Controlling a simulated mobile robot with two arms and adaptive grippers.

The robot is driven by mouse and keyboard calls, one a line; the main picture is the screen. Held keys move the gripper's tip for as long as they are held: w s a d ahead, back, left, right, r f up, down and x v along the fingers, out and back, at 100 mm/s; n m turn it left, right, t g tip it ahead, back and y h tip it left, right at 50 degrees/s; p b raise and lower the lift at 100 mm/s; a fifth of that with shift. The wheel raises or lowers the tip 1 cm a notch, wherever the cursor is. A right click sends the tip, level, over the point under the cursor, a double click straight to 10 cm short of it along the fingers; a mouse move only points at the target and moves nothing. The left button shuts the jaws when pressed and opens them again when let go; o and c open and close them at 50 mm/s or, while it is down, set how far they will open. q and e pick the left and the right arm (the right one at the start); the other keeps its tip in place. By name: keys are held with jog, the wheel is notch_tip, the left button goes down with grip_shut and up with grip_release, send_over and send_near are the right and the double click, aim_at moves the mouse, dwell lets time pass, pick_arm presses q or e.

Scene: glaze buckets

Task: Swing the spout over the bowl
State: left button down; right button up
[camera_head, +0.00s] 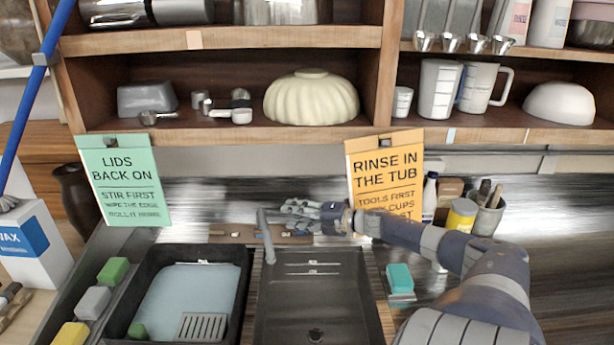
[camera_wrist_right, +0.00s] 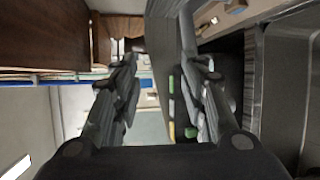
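The grey spout (camera_head: 266,238) is a slim bar at the left edge of the dark sink bowl (camera_head: 344,300). Its length lies along the strip between the bowl and the black tub on the left, not over the middle of the bowl. My right gripper (camera_head: 298,208) reaches in from the right behind the bowl, its fingertips just right of the spout's upper end. In the right wrist view its two fingers (camera_wrist_right: 160,75) are apart with nothing held between them. A pale grey bar beside the right-hand finger there looks like the spout (camera_wrist_right: 188,35); contact cannot be told. My left gripper is out of view.
A black tub (camera_head: 118,312) with pale blue liquid stands left of the bowl. Green, grey and yellow sponges (camera_head: 93,302) line its left side. An orange sign (camera_head: 385,165) hangs above my right wrist, below a loaded shelf (camera_head: 230,137). A teal sponge (camera_head: 399,278) lies right of the bowl.

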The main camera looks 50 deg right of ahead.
jog(key=p+v, duration=0.2)
jog(key=v, duration=0.1)
jog(key=shift+s+d+p, duration=0.2)
jog(key=shift+p, duration=0.1)
dwell(0.4)
